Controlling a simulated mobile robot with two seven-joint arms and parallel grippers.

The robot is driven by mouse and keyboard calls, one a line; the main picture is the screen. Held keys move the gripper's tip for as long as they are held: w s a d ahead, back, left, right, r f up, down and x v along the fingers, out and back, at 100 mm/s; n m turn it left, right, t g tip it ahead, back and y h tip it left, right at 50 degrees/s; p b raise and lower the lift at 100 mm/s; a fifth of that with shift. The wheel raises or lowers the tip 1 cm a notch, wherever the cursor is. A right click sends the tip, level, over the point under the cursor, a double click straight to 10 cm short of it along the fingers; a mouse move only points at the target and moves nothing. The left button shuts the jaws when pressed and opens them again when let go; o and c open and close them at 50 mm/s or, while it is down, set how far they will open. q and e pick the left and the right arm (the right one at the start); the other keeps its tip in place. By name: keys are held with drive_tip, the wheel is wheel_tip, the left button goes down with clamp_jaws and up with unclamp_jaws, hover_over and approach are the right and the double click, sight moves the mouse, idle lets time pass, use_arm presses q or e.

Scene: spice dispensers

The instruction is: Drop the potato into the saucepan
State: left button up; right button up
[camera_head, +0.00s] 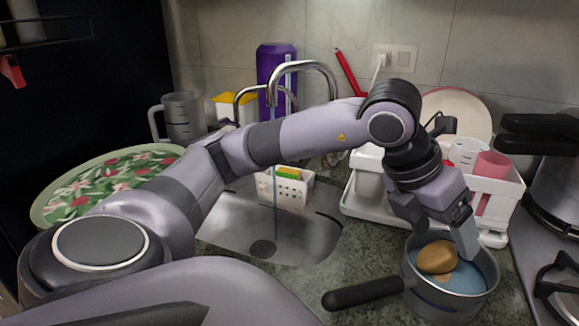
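The saucepan (408,268) stands on the counter at the lower right, with its dark handle (362,294) pointing left and bluish liquid inside. The brown potato (437,257) is within the saucepan's rim, low at the liquid; a paler patch shows just below it. My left gripper (447,246) reaches down over the pan from above. Its fingers are spread apart, above and beside the potato, and a small gap seems to show at the right finger. Whether the left finger touches the potato is hard to see. My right gripper is not in view.
A white dish rack (503,203) with a pink cup (489,172) and a plate stands just behind the pan. The stove (557,262) is close on the right. The sink (295,236) with its faucet lies left; a floral tray (85,187) is farther left.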

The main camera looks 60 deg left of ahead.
use_arm(q)
drive_tip(key=v, duration=0.7)
idle(0.3)
idle(0.5)
